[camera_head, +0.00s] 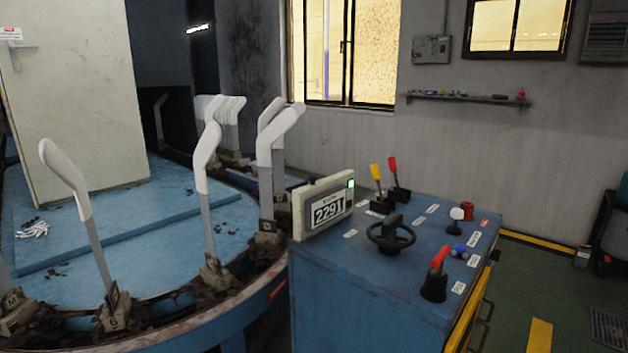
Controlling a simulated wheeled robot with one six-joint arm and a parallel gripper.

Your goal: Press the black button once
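The blue control console (340,271) stands at the centre right, with several controls on its top. I cannot make out a distinct black button among them. A black handwheel (391,236) with a raised knob sits near the middle of the top. A red-handled lever on a black base (434,287) is at the near right. A white round-headed control (457,213) on a dark base, a red knob (467,210) and a blue knob (459,250) are along the right side. My gripper is not in view.
A display reading 2291 (328,211) stands on the console's left edge, with a green light. Yellow (376,182) and red (393,169) levers stand at the back. A round blue machine with upright white sock forms (206,155) fills the left. Green floor (520,285) lies right.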

